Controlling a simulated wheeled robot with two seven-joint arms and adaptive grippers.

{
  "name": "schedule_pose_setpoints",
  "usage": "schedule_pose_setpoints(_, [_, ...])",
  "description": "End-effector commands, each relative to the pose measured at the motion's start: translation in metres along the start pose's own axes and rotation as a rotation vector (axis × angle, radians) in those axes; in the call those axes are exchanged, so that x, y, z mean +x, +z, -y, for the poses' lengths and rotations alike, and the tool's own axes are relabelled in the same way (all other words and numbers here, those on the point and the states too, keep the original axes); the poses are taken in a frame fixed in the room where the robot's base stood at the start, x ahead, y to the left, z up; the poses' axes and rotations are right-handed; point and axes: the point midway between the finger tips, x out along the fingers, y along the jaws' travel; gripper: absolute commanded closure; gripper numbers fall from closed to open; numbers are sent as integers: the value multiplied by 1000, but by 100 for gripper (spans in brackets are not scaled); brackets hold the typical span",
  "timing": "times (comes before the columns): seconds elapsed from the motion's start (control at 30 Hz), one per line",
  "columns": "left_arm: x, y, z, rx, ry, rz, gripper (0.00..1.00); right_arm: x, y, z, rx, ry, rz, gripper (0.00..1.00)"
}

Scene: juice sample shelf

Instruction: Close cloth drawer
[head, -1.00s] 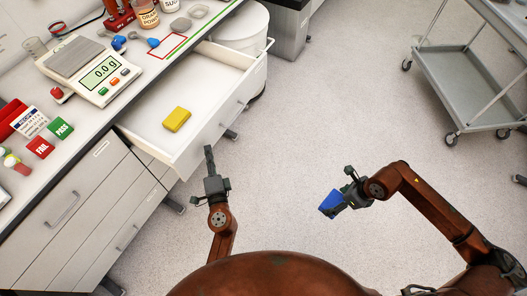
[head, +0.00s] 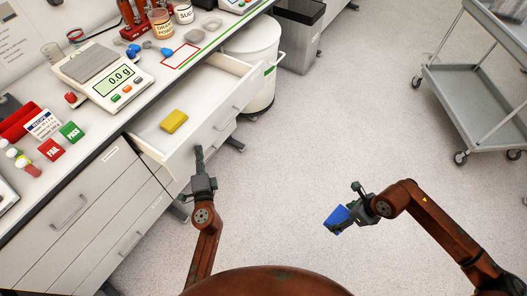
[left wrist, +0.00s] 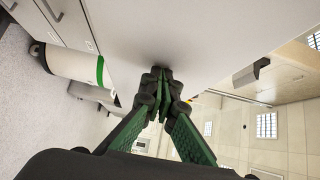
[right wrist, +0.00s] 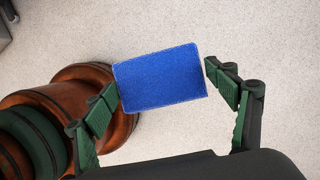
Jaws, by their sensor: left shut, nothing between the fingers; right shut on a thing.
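The white cloth drawer (head: 150,128) is part-way out of the bench, with a yellow cloth (head: 174,121) lying inside. Its front panel carries a handle (head: 227,118). My left gripper (head: 198,152) is shut and empty, with its fingertips at the outside of the drawer front. In the left wrist view the closed fingertips (left wrist: 160,76) meet or nearly meet the pale front panel (left wrist: 190,40). My right gripper (head: 345,205) is shut on a blue cloth (right wrist: 160,77), held over open floor away from the drawer.
A scale (head: 104,78), FAIL and PASS blocks (head: 71,132) and jars (head: 161,22) stand on the bench top. A white bin (head: 255,70) stands beyond the drawer. A grey trolley (head: 470,95) is at the right. The floor between is clear.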

Motion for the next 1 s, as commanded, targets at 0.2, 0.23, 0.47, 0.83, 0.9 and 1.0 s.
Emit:
schedule_pose_setpoints(0.2, [45, 46, 0, 5, -2, 4, 100, 4, -1, 0, 0, 2, -2, 43])
schedule_pose_setpoints(0.23, [51, 52, 0, 4, -2, 4, 100, 5, -1, 0, 0, 3, -3, 43])
schedule_pose_setpoints(0.47, [95, 96, -1, 5, 0, 4, 100, 14, -5, 1, 2, 7, -8, 43])
schedule_pose_setpoints(0.83, [143, 144, -2, 2, 1, 2, 100, 28, -10, 1, 5, 14, -16, 43])
schedule_pose_setpoints(0.9, [148, 148, -1, 2, 1, 1, 100, 29, -10, 1, 6, 14, -17, 43])
schedule_pose_setpoints(1.0, [152, 153, -1, 2, 0, 2, 100, 31, -11, 2, 6, 15, -18, 43])
